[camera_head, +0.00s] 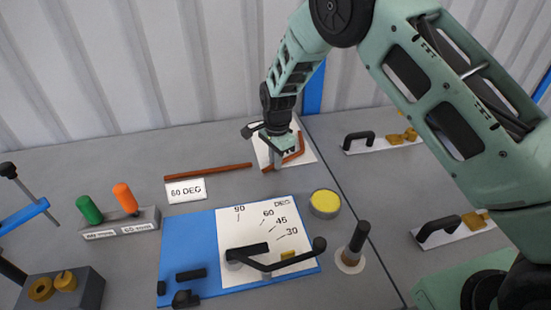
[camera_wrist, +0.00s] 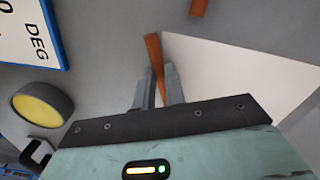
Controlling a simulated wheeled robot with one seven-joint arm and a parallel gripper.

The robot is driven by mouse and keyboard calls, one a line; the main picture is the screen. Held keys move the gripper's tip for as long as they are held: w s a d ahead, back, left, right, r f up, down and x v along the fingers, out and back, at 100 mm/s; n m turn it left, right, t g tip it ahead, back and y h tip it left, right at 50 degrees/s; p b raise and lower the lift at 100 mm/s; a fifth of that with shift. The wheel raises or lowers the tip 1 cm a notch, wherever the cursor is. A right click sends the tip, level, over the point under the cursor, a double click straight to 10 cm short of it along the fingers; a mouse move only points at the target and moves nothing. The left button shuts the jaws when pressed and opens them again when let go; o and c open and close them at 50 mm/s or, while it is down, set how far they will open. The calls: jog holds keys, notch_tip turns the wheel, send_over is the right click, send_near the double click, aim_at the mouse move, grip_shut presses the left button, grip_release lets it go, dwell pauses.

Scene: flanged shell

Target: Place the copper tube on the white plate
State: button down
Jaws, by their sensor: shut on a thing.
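My gripper (camera_head: 279,156) is shut on a bent copper tube (camera_head: 293,157), over the white plate (camera_head: 310,153) at the back of the table. In the wrist view the tube (camera_wrist: 153,48) runs between my two fingertips (camera_wrist: 160,88), and the plate (camera_wrist: 235,75) lies to their right. One end of the tube reaches the plate's near left corner. My fingers hide part of it. I cannot tell whether the tube touches the plate. A second, straight copper tube (camera_head: 208,172) lies on the table to the left; its end shows in the wrist view (camera_wrist: 198,7).
A "60 DEG" card (camera_head: 186,190) lies below the straight tube. A blue bending board (camera_head: 190,245) with a black lever, a yellow tin (camera_head: 325,203) and an upright black-handled tool (camera_head: 356,240) stand nearer. Handled white plates (camera_head: 385,143) lie right of a table seam.

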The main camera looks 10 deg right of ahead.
jog(key=c, duration=1.5)
grip_release()
jog(key=shift+o, duration=0.2)
notch_tip(320, 180, up, 12)
jog(key=b, duration=0.2)
jog(key=s+a+r+n+y, duration=0.1)
jog(key=s+a+r+n, duration=0.15)
jog(key=s, duration=0.35)
jog(key=s+a+r+n, duration=0.1)
jog(key=s+r+n, duration=0.1)
jog(key=s+n, duration=0.25)
jog(key=s+d+r+n, duration=0.1)
jog(key=s+d+n, duration=0.1)
jog(key=s+n, duration=1.2)
jog(key=s, duration=1.3)
jog(key=shift+d+r+h, duration=0.2)
jog(key=shift+d+h, duration=0.15)
jog(key=shift+h, duration=0.05)
